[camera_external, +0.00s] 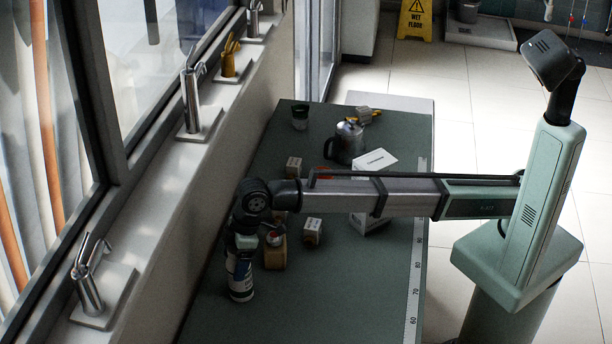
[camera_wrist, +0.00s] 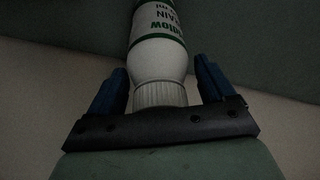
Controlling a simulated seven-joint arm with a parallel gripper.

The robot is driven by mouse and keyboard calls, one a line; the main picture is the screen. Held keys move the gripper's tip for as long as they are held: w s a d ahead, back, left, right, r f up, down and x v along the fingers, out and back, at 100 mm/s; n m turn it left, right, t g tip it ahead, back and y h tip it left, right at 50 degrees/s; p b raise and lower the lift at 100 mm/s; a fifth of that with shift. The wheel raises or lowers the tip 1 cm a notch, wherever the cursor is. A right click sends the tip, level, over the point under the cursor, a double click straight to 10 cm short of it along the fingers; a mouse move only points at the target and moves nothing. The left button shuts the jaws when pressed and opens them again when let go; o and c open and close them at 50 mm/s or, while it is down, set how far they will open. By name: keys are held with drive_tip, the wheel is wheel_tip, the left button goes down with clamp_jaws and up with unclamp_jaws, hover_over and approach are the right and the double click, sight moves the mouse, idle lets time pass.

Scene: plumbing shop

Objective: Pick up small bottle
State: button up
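The small bottle (camera_external: 240,278) is white with a dark label band and stands upright on the dark green table, near the wall side. In the wrist view the bottle (camera_wrist: 157,50) shows a ribbed white cap and green lettering. My gripper (camera_external: 243,243) is over the bottle's top, pointing down. In the wrist view my gripper's (camera_wrist: 161,72) two blue fingers stand on either side of the bottle's cap and shoulder. A gap shows between each finger and the bottle, so it is open. The fingers are hard to make out in the external view.
A tan wooden block (camera_external: 275,258) stands close to the right of the bottle. The table (camera_external: 330,300) is clear at front right.

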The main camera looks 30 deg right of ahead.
clamp_jaws()
idle(0.6)
